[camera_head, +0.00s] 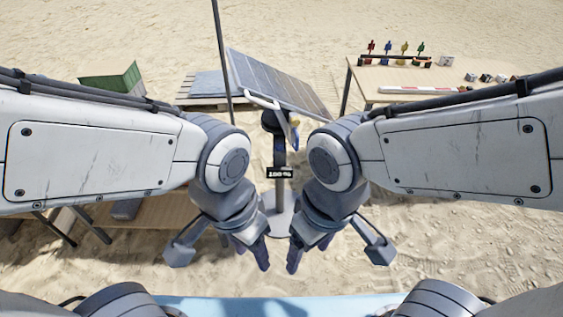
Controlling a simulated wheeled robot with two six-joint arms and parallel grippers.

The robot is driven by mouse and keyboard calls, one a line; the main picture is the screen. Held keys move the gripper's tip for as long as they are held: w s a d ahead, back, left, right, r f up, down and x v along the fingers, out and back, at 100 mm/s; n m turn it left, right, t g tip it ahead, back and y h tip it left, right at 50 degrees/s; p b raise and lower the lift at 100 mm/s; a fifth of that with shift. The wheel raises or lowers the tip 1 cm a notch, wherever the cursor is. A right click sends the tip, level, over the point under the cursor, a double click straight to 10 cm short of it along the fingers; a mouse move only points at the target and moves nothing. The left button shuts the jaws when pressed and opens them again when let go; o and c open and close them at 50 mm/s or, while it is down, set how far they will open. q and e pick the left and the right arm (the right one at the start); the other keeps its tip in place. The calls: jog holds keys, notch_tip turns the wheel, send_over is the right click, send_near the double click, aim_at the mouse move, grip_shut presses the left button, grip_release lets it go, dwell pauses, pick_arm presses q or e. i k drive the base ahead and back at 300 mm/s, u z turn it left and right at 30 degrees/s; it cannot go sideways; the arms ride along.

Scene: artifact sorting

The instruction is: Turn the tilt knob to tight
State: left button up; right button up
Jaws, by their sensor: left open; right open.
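A dark solar panel (275,82) stands tilted on a post with a round grey base (279,222). At the top of the post are a dark joint (271,121), a pale curved bar (262,100) and a small blue and yellow part (294,134). I cannot tell which of these is the tilt knob, or how it is turned. A small black display (280,172) on the post seems to read 100%. My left gripper (221,256) is open and empty, left of the base. My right gripper (337,257) is open and empty, right of it. Both are apart from the panel and its joint.
A wooden table (357,78) at the right holds a rack of coloured tools (395,60), a red and white bar (418,90) and small blocks. A thin pole (221,55) rises beside the panel.

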aim_at(296, 121)
jog(key=z, duration=0.85)
jog(key=i, duration=0.45)
jog(key=u, duration=0.75)
